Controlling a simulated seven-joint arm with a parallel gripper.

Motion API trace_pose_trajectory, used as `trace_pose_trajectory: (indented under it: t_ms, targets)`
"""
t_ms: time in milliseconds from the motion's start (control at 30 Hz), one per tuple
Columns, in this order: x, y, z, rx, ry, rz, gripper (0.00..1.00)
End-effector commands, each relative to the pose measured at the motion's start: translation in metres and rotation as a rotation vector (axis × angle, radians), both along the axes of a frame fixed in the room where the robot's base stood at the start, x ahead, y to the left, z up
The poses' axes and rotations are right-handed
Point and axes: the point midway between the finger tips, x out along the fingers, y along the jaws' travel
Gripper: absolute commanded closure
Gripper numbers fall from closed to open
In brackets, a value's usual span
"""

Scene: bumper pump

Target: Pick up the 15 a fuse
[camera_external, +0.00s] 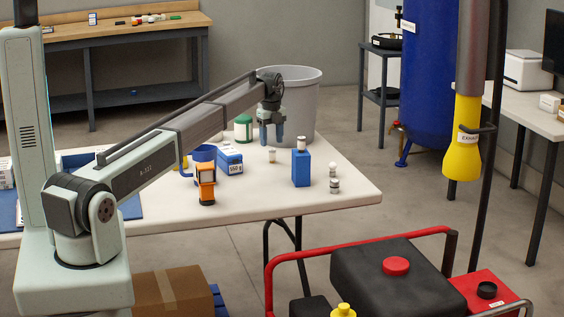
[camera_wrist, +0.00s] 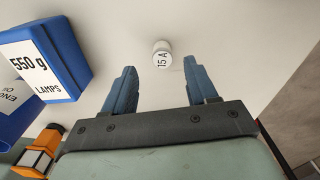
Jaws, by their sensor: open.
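The 15 A fuse (camera_wrist: 162,54) is a small white cylinder with "15 A" on its face, on the pale table top in the wrist view. It lies beyond and between the two blue fingertips, apart from both. In the external view it appears to be the small pale cylinder (camera_external: 272,156) just below my gripper (camera_external: 271,140). My gripper is open and empty, pointing down above the table; its spread fingers also show in the wrist view (camera_wrist: 160,72).
An orange-and-black object (camera_external: 206,182) stands nearer the table's front. A blue block (camera_external: 301,168) with a white cylinder on top and small white cylinders (camera_external: 334,185) stand to the right. A grey bin (camera_external: 305,100) is behind.

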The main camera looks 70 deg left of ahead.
Motion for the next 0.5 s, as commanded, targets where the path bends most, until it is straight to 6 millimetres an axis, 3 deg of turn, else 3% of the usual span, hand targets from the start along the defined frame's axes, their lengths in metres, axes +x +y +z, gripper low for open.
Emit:
trace_pose_trajectory:
  t_ms: [233, 500]
  targets:
    - [0.001, 0.000, -0.013, 0.000, 0.000, 0.000, 0.43]
    - [0.003, 0.000, -0.047, 0.000, 0.000, 0.000, 0.43]
